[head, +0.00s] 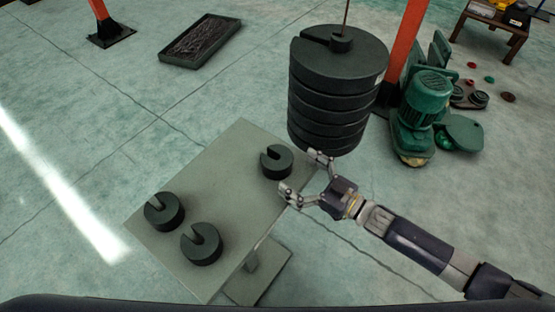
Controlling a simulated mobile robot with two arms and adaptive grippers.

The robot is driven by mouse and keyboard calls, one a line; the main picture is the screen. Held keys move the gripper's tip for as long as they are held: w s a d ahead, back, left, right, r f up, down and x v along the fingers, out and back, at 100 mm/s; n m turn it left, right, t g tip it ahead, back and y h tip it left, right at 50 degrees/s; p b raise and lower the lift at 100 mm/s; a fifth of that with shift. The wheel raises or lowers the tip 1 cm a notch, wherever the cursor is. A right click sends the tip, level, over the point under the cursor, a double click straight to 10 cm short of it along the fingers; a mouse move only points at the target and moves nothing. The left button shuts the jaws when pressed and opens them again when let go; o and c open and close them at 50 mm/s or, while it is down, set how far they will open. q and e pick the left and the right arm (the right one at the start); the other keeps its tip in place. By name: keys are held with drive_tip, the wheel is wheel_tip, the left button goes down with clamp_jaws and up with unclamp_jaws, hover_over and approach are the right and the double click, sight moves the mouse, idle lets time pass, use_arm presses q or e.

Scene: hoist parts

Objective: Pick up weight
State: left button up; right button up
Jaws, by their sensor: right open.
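Three dark slotted disc weights lie flat on a grey-green table. One weight (276,161) is near the table's far right corner, another weight (164,211) is at the left, and a third weight (202,244) is near the front. The table (215,180) has a bare middle. My right gripper (301,173) reaches in from the right. Its fingers are spread open beside the far right weight, one towards the back and one towards the front. No weight is clearly between the fingertips; I cannot tell whether they touch it. My left gripper is not in view.
A tall stack of large slotted weights (334,98) hangs on a rod just behind the table. An orange post (404,45) and green machinery (423,105) stand to its right. A black tray (201,40) lies on the floor behind. The floor at left is clear.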

sight(280, 159)
drive_tip(key=shift+w+a, duration=0.3)
drive_tip(key=shift+a, duration=0.15)
drive_tip(key=x, duration=0.2)
drive_tip(key=r+p+x, duration=0.1)
drive_tip(key=x, duration=0.2)
drive_tip(key=shift+w+a+f, duration=0.1)
drive_tip(key=shift+w+a, duration=0.1)
drive_tip(key=shift+w, duration=0.05)
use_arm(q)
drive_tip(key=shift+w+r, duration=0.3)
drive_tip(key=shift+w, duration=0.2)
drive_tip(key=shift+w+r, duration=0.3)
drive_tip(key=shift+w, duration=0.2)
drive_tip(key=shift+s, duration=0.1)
use_arm(e)
drive_tip(key=shift+s, duration=0.1)
drive_tip(key=shift+c, duration=0.5)
